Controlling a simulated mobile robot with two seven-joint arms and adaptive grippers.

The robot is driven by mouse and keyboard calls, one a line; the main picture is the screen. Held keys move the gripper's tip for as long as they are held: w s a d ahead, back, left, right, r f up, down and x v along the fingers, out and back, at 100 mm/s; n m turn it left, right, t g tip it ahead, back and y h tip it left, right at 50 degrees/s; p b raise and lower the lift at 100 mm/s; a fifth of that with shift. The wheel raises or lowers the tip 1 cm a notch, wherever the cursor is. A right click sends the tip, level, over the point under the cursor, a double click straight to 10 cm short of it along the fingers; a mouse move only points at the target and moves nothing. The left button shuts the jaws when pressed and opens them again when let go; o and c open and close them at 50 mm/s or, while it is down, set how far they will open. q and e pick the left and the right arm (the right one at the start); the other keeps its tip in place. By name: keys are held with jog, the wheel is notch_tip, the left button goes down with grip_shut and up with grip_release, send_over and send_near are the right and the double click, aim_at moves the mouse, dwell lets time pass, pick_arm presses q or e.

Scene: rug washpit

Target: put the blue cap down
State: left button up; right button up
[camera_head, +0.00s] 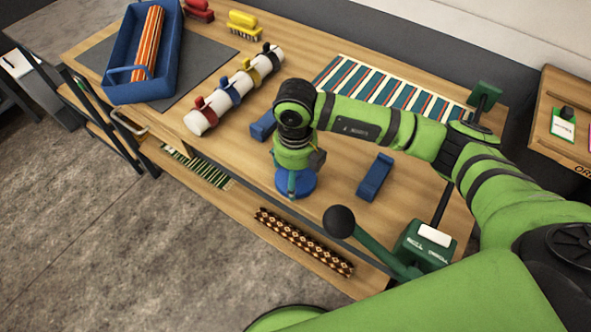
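The blue cap (307,187) is a round blue disc near the front edge of the wooden table. My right gripper (293,184) points down onto the middle of the cap, its fingers closed on it. The gripper covers much of the cap's top, and I cannot tell whether its underside touches the tabletop. My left gripper is not in view.
Blue blocks (375,177) flank the cap. A striped rug (390,93) lies behind my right arm. A white roll with coloured clamps (201,119), a blue tray (117,92) and brushes (243,22) stand left and back. A black-knobbed lever (340,221) is in front.

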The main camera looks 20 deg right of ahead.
jog(key=shift+f, duration=0.1)
jog(key=o, duration=0.6)
jog(key=shift+r+b, duration=1)
jog(key=shift+r, duration=5.15)
jog(key=shift+r, duration=0.1)
